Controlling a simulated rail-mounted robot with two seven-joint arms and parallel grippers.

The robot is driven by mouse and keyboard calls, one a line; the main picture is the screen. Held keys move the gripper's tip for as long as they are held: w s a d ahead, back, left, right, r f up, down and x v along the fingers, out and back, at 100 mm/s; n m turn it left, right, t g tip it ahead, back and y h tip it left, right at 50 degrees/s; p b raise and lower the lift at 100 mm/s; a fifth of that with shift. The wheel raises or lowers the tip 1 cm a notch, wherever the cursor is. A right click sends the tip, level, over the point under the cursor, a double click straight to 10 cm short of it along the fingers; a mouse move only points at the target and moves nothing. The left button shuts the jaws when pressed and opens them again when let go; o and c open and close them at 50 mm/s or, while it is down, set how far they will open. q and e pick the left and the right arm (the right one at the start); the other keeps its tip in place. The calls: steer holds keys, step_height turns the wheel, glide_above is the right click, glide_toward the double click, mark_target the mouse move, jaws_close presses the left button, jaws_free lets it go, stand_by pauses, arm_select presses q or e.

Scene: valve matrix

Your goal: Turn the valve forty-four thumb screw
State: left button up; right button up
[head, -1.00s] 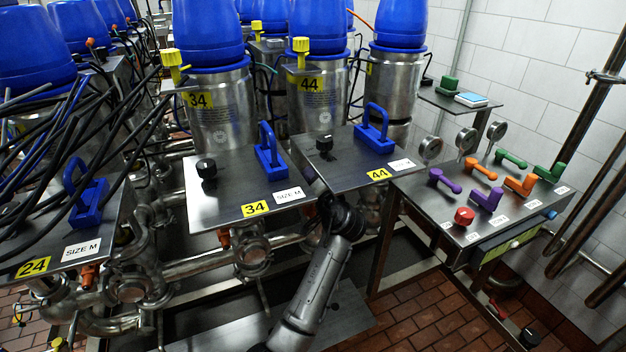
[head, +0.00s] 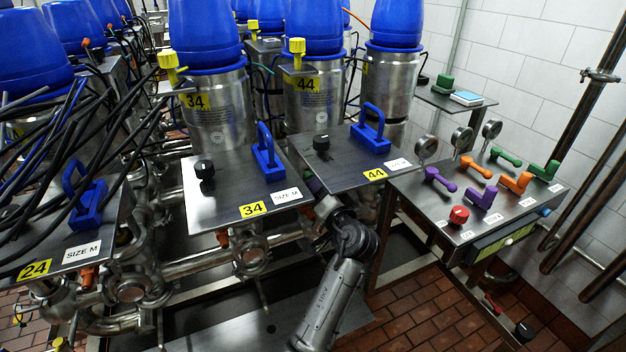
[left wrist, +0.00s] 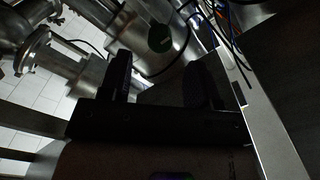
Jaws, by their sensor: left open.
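The valve station 44 has a grey metal plate (head: 345,165) with a yellow 44 label (head: 375,174), a black knob (head: 321,142) and a blue handle (head: 371,128). I cannot clearly make out its thumb screw in either view. My left arm rises to the plate's front left edge in the head view; its fingers are hidden there. In the left wrist view my left gripper (left wrist: 162,88) is open, with two dark fingers apart and nothing seen held. A round green-faced part (left wrist: 160,38) on steel pipework lies beyond the fingers. My right gripper is not in view.
Station 34's plate (head: 215,195) stands close on the left, with an orange part (head: 222,238) under its edge. A side table (head: 440,205) with coloured handles and gauges stands right. Steel pipes (left wrist: 80,60) and blue cables (left wrist: 228,35) crowd the left wrist view.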

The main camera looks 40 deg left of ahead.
arm_select(q)
steer(key=v, duration=0.7)
steer(key=shift+s+d+p, duration=0.15)
steer(key=shift+d+p, duration=0.1)
steer(key=shift+p, duration=0.2)
